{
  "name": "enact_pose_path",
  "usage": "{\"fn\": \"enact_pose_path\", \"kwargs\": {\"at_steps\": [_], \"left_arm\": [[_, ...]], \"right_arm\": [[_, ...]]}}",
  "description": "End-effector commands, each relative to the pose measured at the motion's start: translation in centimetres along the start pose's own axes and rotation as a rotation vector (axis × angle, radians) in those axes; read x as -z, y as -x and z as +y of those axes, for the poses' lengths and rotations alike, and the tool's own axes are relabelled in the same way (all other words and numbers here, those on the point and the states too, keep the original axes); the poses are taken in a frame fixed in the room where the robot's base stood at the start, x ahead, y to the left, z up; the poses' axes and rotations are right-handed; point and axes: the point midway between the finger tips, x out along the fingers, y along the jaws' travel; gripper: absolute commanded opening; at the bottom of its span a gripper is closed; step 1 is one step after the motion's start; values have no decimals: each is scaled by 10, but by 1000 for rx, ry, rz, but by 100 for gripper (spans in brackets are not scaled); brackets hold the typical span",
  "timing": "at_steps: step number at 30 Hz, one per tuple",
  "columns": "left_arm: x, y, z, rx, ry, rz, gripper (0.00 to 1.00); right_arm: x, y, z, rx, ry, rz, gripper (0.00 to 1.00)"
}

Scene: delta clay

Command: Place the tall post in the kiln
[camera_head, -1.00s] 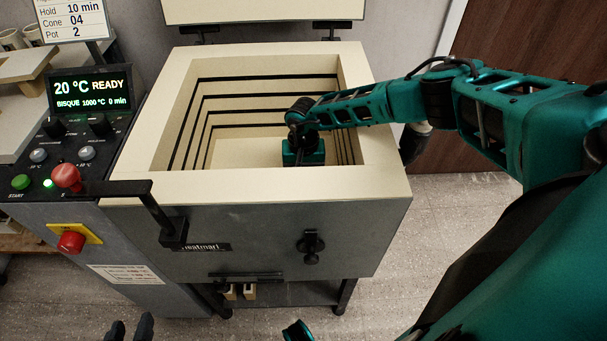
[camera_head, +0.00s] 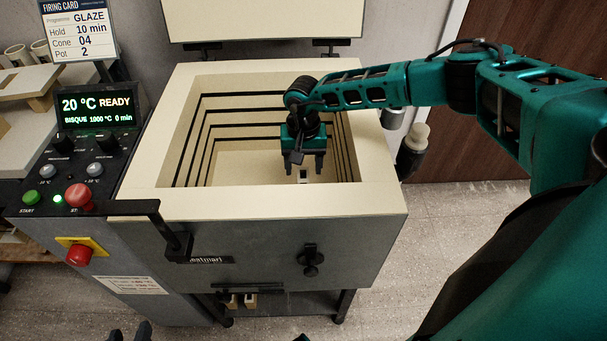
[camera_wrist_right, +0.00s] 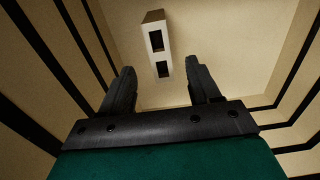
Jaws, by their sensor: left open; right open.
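The tall post (camera_wrist_right: 157,45) is a pale block with dark square openings, on the kiln floor. In the head view part of it (camera_head: 304,176) shows between my right gripper's fingers; I cannot tell whether it stands or lies. The kiln (camera_head: 145,195) is open at the top, its lid raised. My right gripper (camera_head: 304,170) points down inside it, open and empty. In the right wrist view its spread fingertips (camera_wrist_right: 160,68) are apart from the post, which lies beyond and between them. My left gripper (camera_head: 130,334) is open at the bottom edge, mostly out of frame.
A control panel (camera_head: 97,110) with a lit display stands left of the kiln. Small pale posts (camera_head: 242,300) sit on the shelf below. The kiln walls rise close around my right gripper.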

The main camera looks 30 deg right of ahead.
Motion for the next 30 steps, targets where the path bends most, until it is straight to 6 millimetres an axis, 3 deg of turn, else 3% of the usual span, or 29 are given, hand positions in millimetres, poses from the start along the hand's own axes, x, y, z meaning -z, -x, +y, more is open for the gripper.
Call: {"fn": "enact_pose_path", "kwargs": {"at_steps": [3, 7, 24, 30], "left_arm": [[4, 3, 0, 0, 0, 0, 43], [5, 3, 0, 0, 1, 1, 43], [6, 2, 2, 0, 9, 3, 43], [24, 1, -20, 48, -75, 40, 43]], "right_arm": [[0, 20, 0, 1, 0, 0, 62], [0, 29, 0, 0, 0, -1, 62], [0, 31, 0, 0, 0, -1, 62], [-6, 45, -20, 87, -7, -19, 62]]}}
